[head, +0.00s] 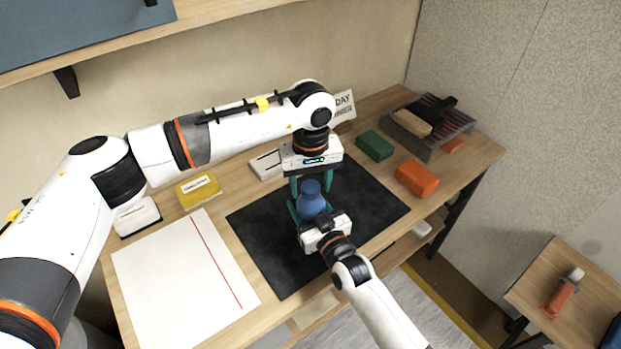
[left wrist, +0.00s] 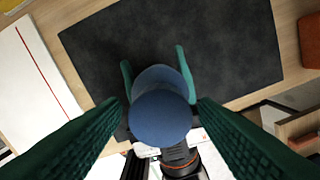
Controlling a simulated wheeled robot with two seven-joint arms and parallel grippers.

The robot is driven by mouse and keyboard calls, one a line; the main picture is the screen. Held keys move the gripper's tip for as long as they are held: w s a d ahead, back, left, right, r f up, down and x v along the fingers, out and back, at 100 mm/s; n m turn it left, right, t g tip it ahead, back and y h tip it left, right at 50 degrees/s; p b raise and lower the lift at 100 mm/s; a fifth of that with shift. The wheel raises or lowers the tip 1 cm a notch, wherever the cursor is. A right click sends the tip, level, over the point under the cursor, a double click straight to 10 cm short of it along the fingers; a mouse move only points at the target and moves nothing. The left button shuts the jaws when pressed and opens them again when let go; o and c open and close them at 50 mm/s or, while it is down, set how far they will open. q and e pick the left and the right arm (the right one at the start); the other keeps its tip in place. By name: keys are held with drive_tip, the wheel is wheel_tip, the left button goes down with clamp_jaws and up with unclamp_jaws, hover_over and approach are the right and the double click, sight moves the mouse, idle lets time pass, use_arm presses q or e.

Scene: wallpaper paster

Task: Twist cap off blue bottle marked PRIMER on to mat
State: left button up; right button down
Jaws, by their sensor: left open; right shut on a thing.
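The blue bottle (head: 311,205) stands upright over the black mat (head: 268,244). Its round blue cap (head: 310,187) is on top and also fills the middle of the left wrist view (left wrist: 160,118). I cannot see the PRIMER marking. My right gripper (head: 311,212) is shut on the bottle's body from the front, its green fingers on either side. My left gripper (head: 311,186) points straight down above the bottle, its fingers open. In the left wrist view the fingers stand apart on both sides of the cap, with gaps showing.
A white sheet with a red line (head: 180,275) lies left of the mat. A yellow box (head: 198,191) is behind it. A green block (head: 374,146), an orange block (head: 417,178) and a grey tray (head: 452,143) are to the right. The mat around the bottle is bare.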

use_arm(q)
drive_tip(key=c, duration=1)
drive_tip(key=n, duration=1.7)
drive_tip(key=shift+n, duration=0.4)
drive_tip(key=n, duration=0.8)
drive_tip(key=shift+r, duration=0.1)
drive_tip(key=n, duration=1)
use_arm(e)
drive_tip(key=shift+f, duration=0.1)
use_arm(q)
drive_tip(key=shift+r, duration=0.15)
drive_tip(key=shift+r, duration=1)
